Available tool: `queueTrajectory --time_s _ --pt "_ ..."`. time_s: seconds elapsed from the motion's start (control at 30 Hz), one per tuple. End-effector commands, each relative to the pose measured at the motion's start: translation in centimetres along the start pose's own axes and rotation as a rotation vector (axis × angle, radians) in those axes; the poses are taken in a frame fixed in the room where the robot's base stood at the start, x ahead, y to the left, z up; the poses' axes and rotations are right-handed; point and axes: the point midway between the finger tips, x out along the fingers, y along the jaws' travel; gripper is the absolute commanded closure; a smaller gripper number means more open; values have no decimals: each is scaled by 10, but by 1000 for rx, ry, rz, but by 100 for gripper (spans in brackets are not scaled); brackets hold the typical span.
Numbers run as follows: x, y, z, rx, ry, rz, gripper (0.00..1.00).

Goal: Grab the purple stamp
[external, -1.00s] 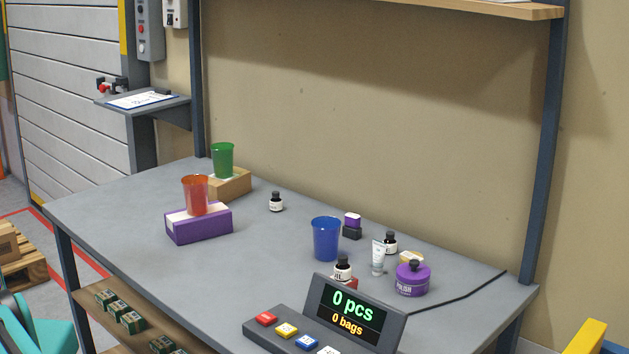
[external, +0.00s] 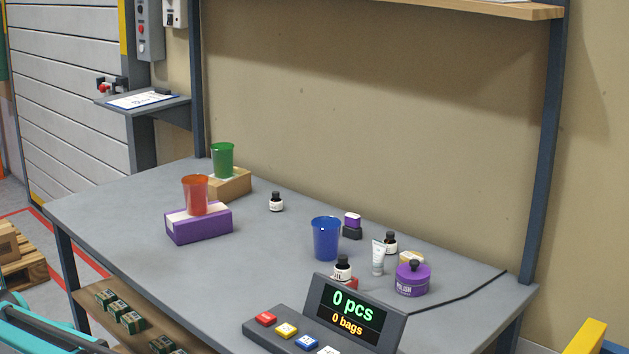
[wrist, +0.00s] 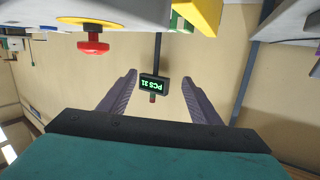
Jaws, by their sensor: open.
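The purple stamp (external: 352,219), a small block with a purple top and dark base, stands on the grey table (external: 270,270) just right of and behind the blue cup (external: 326,239). My gripper (wrist: 159,77) is open and empty in the wrist view, its two grey fingers spread apart. The stamp cannot be made out there. In the external view only part of my teal arm shows at the lower left, well away from the stamp; the gripper is outside that frame.
Near the stamp stand a dark bottle (external: 390,242), a white tube (external: 378,258) and a purple polish jar (external: 412,279). A counter display (external: 350,306) stands at the front. An orange cup (external: 195,196) sits on a purple box (external: 199,225). The table's middle is clear.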

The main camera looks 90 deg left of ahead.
Motion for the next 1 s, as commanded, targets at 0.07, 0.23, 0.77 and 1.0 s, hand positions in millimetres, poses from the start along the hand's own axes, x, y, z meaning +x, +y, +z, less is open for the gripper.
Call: queueTrajectory --time_s 0.07,0.23,0.77,1.0 --pt "21 -36 -8 -11 -11 -52 42" --pt "60 -108 -18 -28 -57 -150 42" --pt "141 -327 -15 -77 -346 -377 42" --pt "156 -423 -9 -116 -485 -445 42"
